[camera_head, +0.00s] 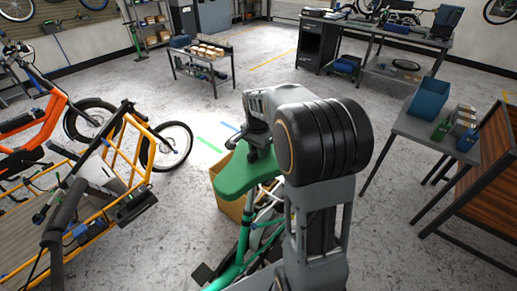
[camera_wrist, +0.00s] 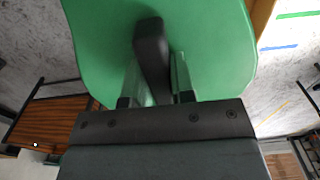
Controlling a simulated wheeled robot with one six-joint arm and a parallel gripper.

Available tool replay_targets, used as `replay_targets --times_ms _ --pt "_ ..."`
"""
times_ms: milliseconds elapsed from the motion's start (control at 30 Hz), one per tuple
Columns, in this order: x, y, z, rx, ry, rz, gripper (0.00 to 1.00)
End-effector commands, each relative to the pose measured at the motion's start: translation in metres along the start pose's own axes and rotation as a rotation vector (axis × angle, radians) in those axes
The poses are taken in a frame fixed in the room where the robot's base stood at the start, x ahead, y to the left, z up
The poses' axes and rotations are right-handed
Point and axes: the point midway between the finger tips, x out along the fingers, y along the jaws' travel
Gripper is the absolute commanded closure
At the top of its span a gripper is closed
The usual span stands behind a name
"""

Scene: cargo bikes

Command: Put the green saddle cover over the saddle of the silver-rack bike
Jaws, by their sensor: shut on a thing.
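The green saddle cover (camera_head: 245,175) is a broad, saddle-shaped piece above a teal bike (camera_head: 243,245) in the middle of the head view. My gripper (camera_head: 259,152) is over it, shut on its raised black tab. In the wrist view the green cover (camera_wrist: 215,40) fills the upper middle, and the black tab (camera_wrist: 152,55) stands between the fingers of my gripper (camera_wrist: 155,90). The saddle beneath is hidden, and I cannot tell whether the cover touches it. My arm hides much of the teal bike, and I cannot make out its rack.
A tan box (camera_head: 228,205) is just behind the teal bike. An orange bike (camera_head: 45,125) and a yellow-framed cargo bike (camera_head: 115,165) stand at the left. A grey table (camera_head: 412,135) with a blue bin (camera_head: 428,97) is at the right. Open floor lies beyond.

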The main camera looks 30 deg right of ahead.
Motion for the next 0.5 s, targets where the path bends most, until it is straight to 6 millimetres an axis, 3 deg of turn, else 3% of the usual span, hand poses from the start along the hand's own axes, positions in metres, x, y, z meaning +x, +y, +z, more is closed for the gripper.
replay_targets --times_ms 33,67,100,333,500 --pt "0.0019 0.0 0.0 0.0 0.0 0.0 0.99" --pt "0.0008 0.0 -0.0001 0.0 0.0 0.0 0.74" --pt "0.0006 0.0 -0.0001 0.0 0.0 0.0 0.7" --pt "0.0006 -0.0001 -0.0001 0.0 0.0 0.0 0.48" --pt "0.0006 -0.0001 0.0 0.0 0.0 0.0 0.47"
